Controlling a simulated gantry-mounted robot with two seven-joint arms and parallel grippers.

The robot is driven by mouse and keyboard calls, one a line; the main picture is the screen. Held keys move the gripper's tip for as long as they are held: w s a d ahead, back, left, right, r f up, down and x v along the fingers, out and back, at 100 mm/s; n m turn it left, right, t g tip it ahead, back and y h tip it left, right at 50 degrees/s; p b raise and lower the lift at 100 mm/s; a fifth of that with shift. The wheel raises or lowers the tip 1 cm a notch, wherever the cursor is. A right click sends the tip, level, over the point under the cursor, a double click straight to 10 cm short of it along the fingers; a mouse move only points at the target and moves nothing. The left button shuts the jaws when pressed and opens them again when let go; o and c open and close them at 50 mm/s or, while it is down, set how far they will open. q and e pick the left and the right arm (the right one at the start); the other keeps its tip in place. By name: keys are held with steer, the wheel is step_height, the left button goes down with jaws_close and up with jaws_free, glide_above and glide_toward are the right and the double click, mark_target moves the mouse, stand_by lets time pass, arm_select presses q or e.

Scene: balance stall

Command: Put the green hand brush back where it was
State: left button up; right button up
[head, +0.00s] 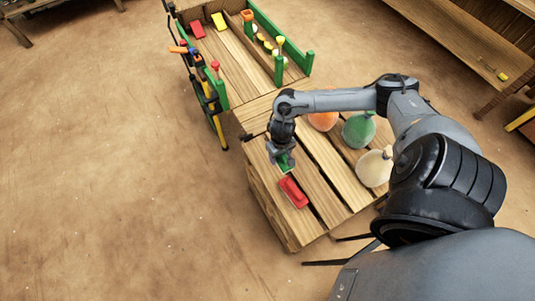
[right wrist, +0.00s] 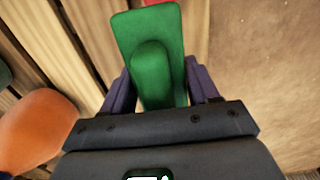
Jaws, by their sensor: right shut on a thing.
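The green hand brush (head: 283,164) is in my right gripper (head: 281,153), low over the left side of the slatted wooden crate top (head: 316,185). In the right wrist view the green brush (right wrist: 150,48) sits between the two fingers of my right gripper (right wrist: 152,92), which is shut on it. I cannot tell whether the brush touches the slats. A red hand brush (head: 293,192) lies on the slats just in front of it; a red edge also shows at the top of the right wrist view. My left gripper is not in view.
Orange (head: 323,121), green (head: 359,130) and cream (head: 374,168) rounded bags stand on the crate's right side. Behind is a wooden tray (head: 238,65) with green rails and red (head: 196,29) and yellow (head: 219,21) pieces. The floor at left is clear.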

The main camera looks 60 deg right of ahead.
steer(key=w+d+f+b, duration=0.1)
steer(key=w, duration=0.1)
steer(key=w+d+f+b, duration=0.1)
steer(key=w+f, duration=0.1)
steer(key=w+d+f+b, duration=0.1)
steer(key=w, duration=0.1)
steer(key=shift+w+d+f, duration=0.1)
steer(key=shift+w+f, duration=0.2)
steer(key=shift+w, duration=0.05)
steer(key=shift+f+b, duration=1.4)
steer(key=shift+f, duration=0.6)
steer(key=shift+r, duration=0.1)
steer(key=o, duration=1)
